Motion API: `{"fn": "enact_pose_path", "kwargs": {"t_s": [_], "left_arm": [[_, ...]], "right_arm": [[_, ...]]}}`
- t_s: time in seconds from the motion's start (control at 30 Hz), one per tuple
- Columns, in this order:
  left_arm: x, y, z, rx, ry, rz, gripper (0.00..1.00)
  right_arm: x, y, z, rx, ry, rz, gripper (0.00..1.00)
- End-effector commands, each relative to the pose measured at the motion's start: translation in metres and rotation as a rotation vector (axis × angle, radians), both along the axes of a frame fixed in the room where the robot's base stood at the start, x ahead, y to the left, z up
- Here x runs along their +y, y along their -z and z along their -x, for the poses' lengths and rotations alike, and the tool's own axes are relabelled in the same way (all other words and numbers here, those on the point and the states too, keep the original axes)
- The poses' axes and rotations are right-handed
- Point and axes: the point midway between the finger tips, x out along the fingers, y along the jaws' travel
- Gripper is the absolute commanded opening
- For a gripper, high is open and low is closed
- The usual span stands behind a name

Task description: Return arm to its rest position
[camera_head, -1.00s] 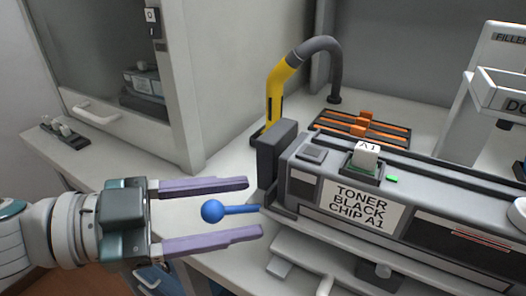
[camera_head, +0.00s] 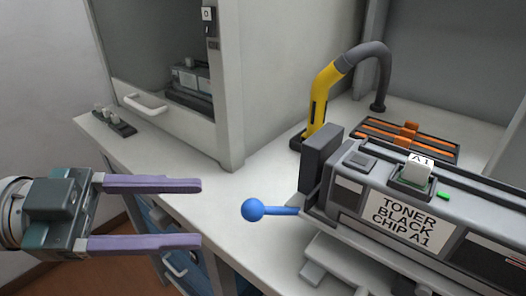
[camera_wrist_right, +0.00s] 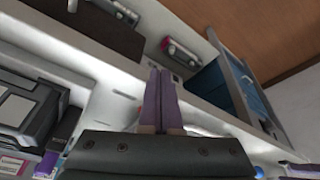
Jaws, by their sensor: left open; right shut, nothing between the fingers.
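My left gripper (camera_head: 202,214) is in the head view at the left, with two long purple fingers spread apart and nothing between them. Its fingertips point right, a short way from the blue ball-ended lever (camera_head: 254,210) on the toner cartridge machine, and do not touch it.
A yellow and grey hose nozzle (camera_head: 322,98) stands behind the cartridge, beside a dark tray with orange parts (camera_head: 408,138). A glass-fronted cabinet (camera_head: 232,120) stands at the back left. Small items on a dark holder (camera_head: 116,123) lie near the counter's left edge. The counter's front left is clear.

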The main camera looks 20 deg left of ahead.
Motion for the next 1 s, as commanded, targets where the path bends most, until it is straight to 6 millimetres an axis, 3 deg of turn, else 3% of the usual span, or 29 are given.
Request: {"fn": "enact_pose_path", "kwargs": {"t_s": [0.37,0.53,0.67,0.8,0.9,1.0], "left_arm": [[0.0,0.0,0.0,0.0,-0.001,0.0,0.61],[-0.006,-0.014,-0.012,-0.019,-0.083,0.01,0.61],[-0.012,-0.039,-0.037,-0.035,-0.285,0.014,0.61],[-0.003,-0.065,-0.058,0.03,-0.59,-0.013,0.61],[0.01,-0.074,-0.057,0.146,-0.786,-0.063,0.61],[0.022,-0.077,-0.039,0.311,-0.939,-0.131,0.61]], "right_arm": [[0.0,0.0,0.0,0.0,0.0,0.0,0.0],[0.0,-0.011,0.0,0.0,0.001,0.0,0.0],[0.0,-0.033,0.0,0.0,0.002,-0.002,0.0],[0.001,-0.063,0.0,0.0,0.003,-0.003,0.0],[0.001,-0.083,0.0,0.001,0.003,-0.004,0.0],[0.001,-0.102,0.0,0.001,0.003,-0.004,0.0]]}}
